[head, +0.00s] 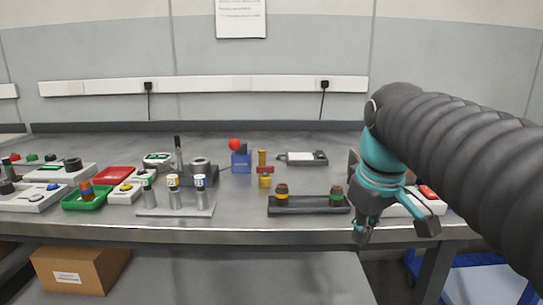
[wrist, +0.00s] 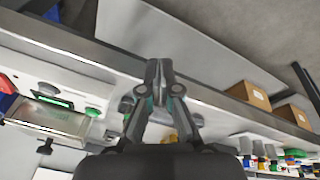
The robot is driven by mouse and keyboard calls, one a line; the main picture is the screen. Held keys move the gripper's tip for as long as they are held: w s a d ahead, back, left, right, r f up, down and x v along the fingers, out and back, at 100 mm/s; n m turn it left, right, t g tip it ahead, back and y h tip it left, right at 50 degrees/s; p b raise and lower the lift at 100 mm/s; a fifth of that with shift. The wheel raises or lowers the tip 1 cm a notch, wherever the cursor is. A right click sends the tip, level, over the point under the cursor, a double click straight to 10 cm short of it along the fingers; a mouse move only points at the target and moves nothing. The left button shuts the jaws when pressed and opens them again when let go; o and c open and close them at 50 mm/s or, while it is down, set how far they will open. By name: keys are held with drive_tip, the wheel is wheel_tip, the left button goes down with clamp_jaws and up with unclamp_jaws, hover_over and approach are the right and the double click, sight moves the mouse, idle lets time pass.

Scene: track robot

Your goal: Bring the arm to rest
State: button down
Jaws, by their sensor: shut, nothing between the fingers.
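My arm comes in from the right of the head view and bends down over the front right part of the bench. My gripper (head: 362,236) hangs at the bench's front edge, apart from the items behind it. In the wrist view my gripper (wrist: 158,70) has its two fingers together with nothing between them. The arm's teal wrist partly hides a white panel box with a red part (head: 428,192) at the right end of the bench.
The metal bench (head: 240,222) carries a dark rack with two banded pieces (head: 308,205), a stand with several cylinders (head: 175,210), a green tray (head: 72,203) and a blue block (head: 241,163). A cardboard box (head: 80,268) stands below.

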drive_tip(key=s+f+m+t, duration=0.2)
drive_tip(key=s+f+m, duration=0.3)
drive_tip(key=s+f, duration=0.6)
wheel_tip(320, 180, down, 3)
drive_tip(key=shift+m+t, duration=0.3)
drive_tip(key=shift+d, duration=0.1)
